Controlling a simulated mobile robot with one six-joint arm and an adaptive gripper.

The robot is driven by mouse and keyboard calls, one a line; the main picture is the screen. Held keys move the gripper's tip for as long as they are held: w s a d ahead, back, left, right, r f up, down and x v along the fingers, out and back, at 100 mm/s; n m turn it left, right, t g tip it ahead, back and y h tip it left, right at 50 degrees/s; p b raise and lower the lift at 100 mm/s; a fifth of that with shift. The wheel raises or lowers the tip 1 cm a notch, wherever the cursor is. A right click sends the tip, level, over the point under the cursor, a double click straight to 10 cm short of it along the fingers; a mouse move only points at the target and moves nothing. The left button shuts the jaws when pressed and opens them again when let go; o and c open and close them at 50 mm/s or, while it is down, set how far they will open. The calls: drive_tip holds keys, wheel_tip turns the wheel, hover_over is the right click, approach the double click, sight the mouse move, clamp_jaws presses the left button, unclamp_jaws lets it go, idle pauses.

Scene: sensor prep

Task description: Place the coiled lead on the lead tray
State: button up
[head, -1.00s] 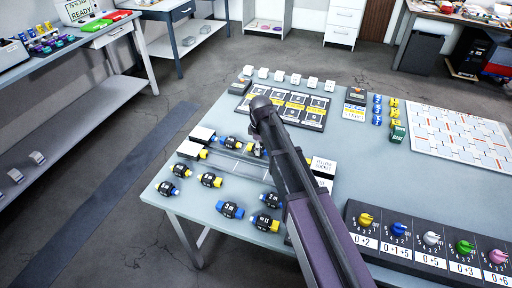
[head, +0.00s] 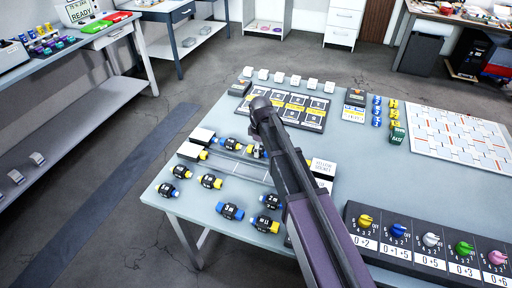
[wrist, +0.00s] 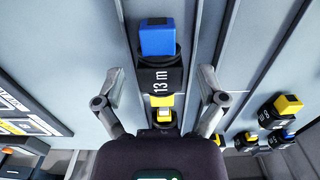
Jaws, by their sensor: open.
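A black coiled lead marked "13 m" (wrist: 162,78), with a blue end and a yellow end, lies between the fingers of my gripper (wrist: 162,92) in the wrist view. The fingers are open, with a gap on each side of it. In the head view a lead that looks like this one (head: 233,144) lies on the pale strip between two white blocks, partly hidden by my arm. My gripper (head: 258,150) is low over its right part. No label names the lead tray; a dark tray with black and yellow cells (head: 301,122) lies behind, and I cannot tell if it is that.
Several similar leads (head: 211,181) lie on the table's front left. White blocks (head: 203,135) stand at the strip's ends. A panel of coloured knobs (head: 430,240) is at the front right, and a patterned board (head: 458,135) at the right.

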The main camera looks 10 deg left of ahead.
sight(260, 149)
wheel_tip(260, 149, up, 12)
drive_tip(key=p, duration=1.1)
drive_tip(key=shift+f, duration=0.15)
idle(0.5)
drive_tip(key=shift+s+d, duration=0.1)
drive_tip(key=s+d+m, duration=0.5)
drive_tip(key=d, duration=0.5)
drive_tip(key=s+d+m, duration=0.4)
drive_tip(key=d+m, duration=0.2)
drive_tip(key=d, duration=0.5)
drive_tip(key=s+d+m, duration=0.5)
drive_tip(key=d, duration=0.5)
drive_tip(key=shift+s+d, duration=0.25)
drive_tip(key=shift+s, duration=0.1)
